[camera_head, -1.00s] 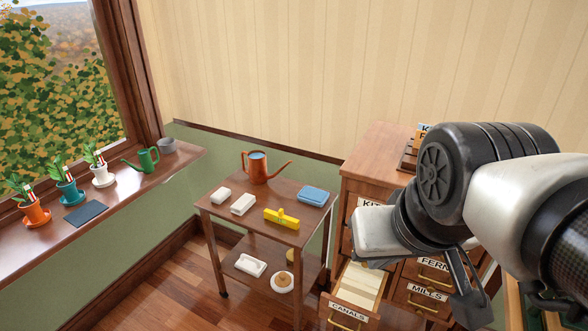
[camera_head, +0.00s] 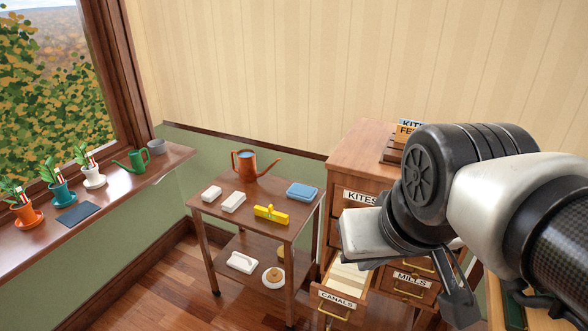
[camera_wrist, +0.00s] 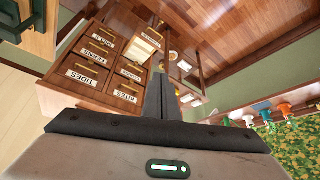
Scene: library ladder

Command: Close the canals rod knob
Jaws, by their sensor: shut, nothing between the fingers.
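The CANALS drawer (camera_head: 337,298) stands pulled out at the lower left of the wooden cabinet (camera_head: 372,148). Its pale inside shows, and a brass handle (camera_head: 333,314) sits below its label. I cannot make out a separate rod knob. In the wrist view, an open drawer with a pale inside (camera_wrist: 152,37) shows beyond the fingertips. My gripper (camera_wrist: 160,76) is shut and empty, its dark fingers pressed together, apart from the cabinet as far as I can tell. In the head view my arm covers the cabinet's right side, and the fingertips are not clear there.
The drawers labelled KITES (camera_head: 361,197) and MILLS (camera_head: 410,281) look shut. A wooden cart (camera_head: 215,213) left of the cabinet carries an orange watering can (camera_head: 252,165), a yellow item (camera_head: 271,214) and a blue item (camera_head: 302,193). A windowsill with potted plants runs along the left.

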